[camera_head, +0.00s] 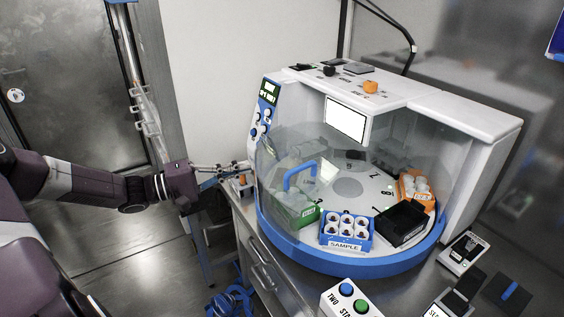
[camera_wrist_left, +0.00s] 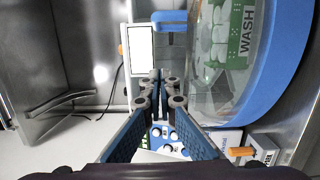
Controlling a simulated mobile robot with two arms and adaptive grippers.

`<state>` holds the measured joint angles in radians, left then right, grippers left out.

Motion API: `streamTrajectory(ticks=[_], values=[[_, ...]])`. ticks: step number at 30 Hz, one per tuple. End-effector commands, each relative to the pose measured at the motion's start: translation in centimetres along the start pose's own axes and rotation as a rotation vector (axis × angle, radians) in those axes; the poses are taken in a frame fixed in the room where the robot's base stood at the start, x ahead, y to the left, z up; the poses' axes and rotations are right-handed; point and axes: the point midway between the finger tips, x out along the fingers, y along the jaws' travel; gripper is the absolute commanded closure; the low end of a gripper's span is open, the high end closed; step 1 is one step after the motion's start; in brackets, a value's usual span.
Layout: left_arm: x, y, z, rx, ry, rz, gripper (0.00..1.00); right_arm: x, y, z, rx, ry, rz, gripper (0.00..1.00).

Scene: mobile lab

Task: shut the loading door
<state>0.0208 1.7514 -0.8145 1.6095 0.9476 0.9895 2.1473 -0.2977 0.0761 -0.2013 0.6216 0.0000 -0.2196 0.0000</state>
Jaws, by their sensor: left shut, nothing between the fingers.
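The loading door (camera_head: 283,150) is a clear curved panel at the left front of the white round machine, with a blue bar handle (camera_head: 299,172). How far the door stands open is hard to tell because it is see-through. In the left wrist view the clear panel (camera_wrist_left: 200,65) is right of the fingers and a blue bar, seemingly the handle (camera_wrist_left: 170,16), is at the top. My left gripper (camera_head: 243,166) is shut and empty, just left of the machine and apart from the handle. Its fingertips (camera_wrist_left: 157,80) meet in the wrist view. My right gripper is not in view.
Inside stand a green rack (camera_head: 297,215), a blue SAMPLE rack (camera_head: 346,234), a black tray (camera_head: 402,222) and an orange rack (camera_head: 415,187). A blue rim (camera_head: 350,264) rings the base. A two-button box (camera_head: 350,300) and small devices lie in front. Floor at left is open.

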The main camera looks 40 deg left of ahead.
Motion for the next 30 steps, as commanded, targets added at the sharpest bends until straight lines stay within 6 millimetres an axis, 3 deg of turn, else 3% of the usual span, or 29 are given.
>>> streamTrajectory(ticks=[5,10,21,30], values=[[1.9,0.1,0.1,-0.005,-0.002,0.006,1.0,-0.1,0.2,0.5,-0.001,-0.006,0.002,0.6],[5.3,0.3,0.0,-0.003,0.0,0.011,1.0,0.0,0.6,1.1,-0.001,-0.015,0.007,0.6],[10.2,0.4,0.1,0.0,0.0,0.005,1.0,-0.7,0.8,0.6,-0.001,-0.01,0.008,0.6],[10.7,0.2,3.5,-0.002,-0.001,-0.001,1.0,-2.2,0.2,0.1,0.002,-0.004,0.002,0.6]])
